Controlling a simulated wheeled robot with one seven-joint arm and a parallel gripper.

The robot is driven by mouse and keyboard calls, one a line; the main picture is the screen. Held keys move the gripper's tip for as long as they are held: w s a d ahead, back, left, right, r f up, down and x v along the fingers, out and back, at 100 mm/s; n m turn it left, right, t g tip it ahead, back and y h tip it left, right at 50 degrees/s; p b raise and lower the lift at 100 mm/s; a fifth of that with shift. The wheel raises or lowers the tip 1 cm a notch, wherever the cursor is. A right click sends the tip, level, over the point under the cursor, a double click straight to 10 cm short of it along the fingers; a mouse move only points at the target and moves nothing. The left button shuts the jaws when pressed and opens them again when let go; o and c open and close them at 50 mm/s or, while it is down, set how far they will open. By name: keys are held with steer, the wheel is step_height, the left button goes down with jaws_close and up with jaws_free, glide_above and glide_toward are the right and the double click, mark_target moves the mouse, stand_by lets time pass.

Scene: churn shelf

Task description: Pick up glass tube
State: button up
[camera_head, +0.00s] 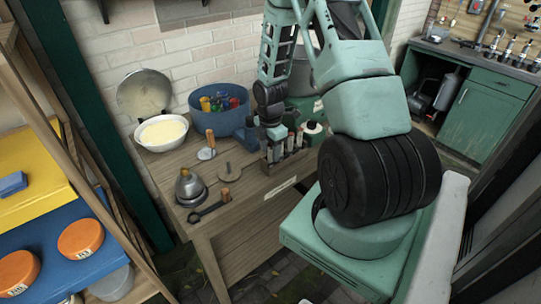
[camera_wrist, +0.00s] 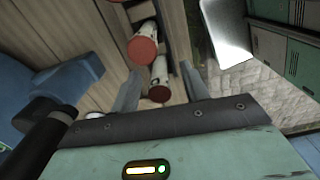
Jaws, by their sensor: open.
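Several glass tubes stand in a wooden rack (camera_head: 284,168) at the right part of the wooden table in the head view. In the wrist view, one red-ended tube (camera_wrist: 158,92) shows between the fingers of my gripper (camera_wrist: 160,72). Another red-ended tube (camera_wrist: 142,48) shows just beyond the left finger. My gripper is open, with its fingers apart on either side of the nearer tube in the picture. Whether they touch it, I cannot tell. In the head view my gripper (camera_head: 274,137) is at the rack, its fingertips mostly hidden among the tubes.
A blue pot (camera_head: 226,118) with colourful items stands behind and left of the rack. A bowl with a pale filling (camera_head: 162,131) is at the back left. A kettle-like metal vessel (camera_head: 189,186) and a dark tool (camera_head: 208,207) sit at the front. A white bottle (camera_head: 314,133) stands right of the tubes.

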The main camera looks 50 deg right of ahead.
jaws_close()
steer(key=shift+r+b, duration=0.7)
steer(key=shift+r, duration=4.35)
steer(key=shift+f, duration=0.1)
